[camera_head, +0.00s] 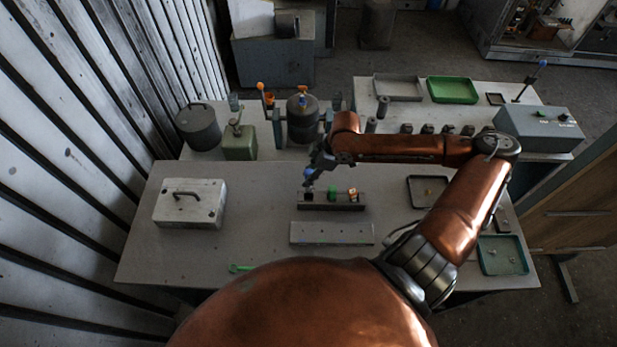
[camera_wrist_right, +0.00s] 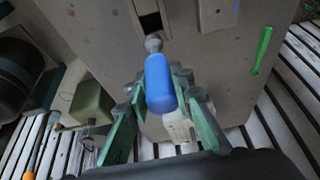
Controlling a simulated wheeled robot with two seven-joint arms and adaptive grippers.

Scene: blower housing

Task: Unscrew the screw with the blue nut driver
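The blue nut driver (camera_wrist_right: 160,88) is between the green fingers of my right gripper (camera_wrist_right: 166,78), which press on its handle from both sides; its grey socket end points away from the wrist. In the head view the blue handle (camera_head: 308,173) shows at my right gripper (camera_head: 312,165), just above the left end of the dark tool rack (camera_head: 340,206). A green and an orange tool stand in the rack. I cannot make out the particular screw. The blower housing (camera_head: 302,123) stands at the back of the bench, partly behind clamps. My left gripper is not in view.
A grey plate with holes (camera_head: 332,233) lies in front of the rack. A lidded metal box (camera_head: 190,204) is at the left, a green wrench (camera_head: 240,268) near the front edge. Trays (camera_head: 502,255) and a control box (camera_head: 538,129) are right. The table is clear between box and rack.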

